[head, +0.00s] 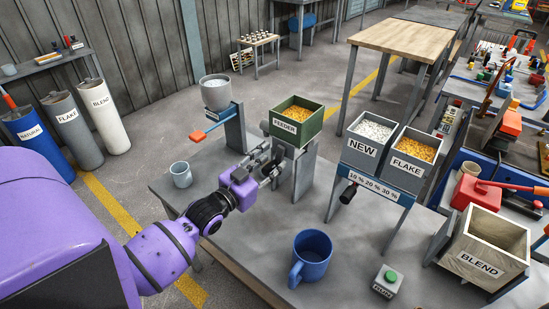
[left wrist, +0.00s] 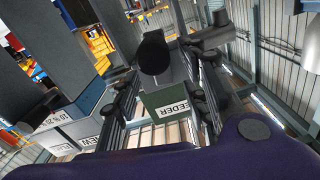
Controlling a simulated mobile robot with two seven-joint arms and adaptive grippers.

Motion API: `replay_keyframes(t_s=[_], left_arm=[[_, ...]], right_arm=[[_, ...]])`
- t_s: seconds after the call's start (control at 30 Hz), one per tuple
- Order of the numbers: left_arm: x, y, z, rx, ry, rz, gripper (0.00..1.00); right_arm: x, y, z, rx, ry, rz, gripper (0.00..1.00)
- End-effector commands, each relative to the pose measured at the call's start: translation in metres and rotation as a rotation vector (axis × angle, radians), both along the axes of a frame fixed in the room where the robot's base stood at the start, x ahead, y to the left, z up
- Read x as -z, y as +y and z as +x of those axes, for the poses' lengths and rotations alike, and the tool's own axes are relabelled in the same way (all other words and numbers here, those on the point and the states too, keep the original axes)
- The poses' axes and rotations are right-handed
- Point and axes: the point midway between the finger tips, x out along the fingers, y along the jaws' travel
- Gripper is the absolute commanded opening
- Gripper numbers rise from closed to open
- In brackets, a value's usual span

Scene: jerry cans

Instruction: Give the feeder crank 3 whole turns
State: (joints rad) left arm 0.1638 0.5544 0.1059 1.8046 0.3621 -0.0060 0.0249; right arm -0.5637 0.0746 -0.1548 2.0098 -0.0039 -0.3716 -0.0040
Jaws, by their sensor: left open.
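The feeder (head: 293,118) is a green box of orange flakes on a grey stand, labelled FEEDER. In the left wrist view the feeder (left wrist: 172,101) shows behind my fingers. A black round knob (left wrist: 153,55), seemingly the crank's handle, shows between the fingers there. My right gripper is in neither view.
A blue mug (head: 312,257) and a green RUN button (head: 391,277) stand at the table's front. A small grey cup (head: 181,174) is left of my gripper. The NEW bin (head: 371,137) and FLAKE bin (head: 412,157) stand right of the feeder, the BLEND crate (head: 487,245) beyond.

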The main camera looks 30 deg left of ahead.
Motion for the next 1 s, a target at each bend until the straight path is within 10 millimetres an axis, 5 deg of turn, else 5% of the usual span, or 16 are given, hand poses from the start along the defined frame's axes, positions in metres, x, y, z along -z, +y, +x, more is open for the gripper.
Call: replay_keyframes(t_s=[0.2,0.5,0.8,1.0], left_arm=[[-0.001,-0.001,0.022,-0.001,-0.001,-0.001,0.40],[0.000,-0.001,0.024,-0.001,-0.001,-0.001,0.40],[0.000,-0.002,0.024,-0.001,-0.001,-0.001,0.01],[-0.004,-0.003,0.024,-0.001,0.002,-0.069,0.00]], right_arm=[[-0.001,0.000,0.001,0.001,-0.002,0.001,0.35],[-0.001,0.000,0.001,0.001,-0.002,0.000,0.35],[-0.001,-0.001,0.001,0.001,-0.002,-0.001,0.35],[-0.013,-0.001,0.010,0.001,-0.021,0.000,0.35]])
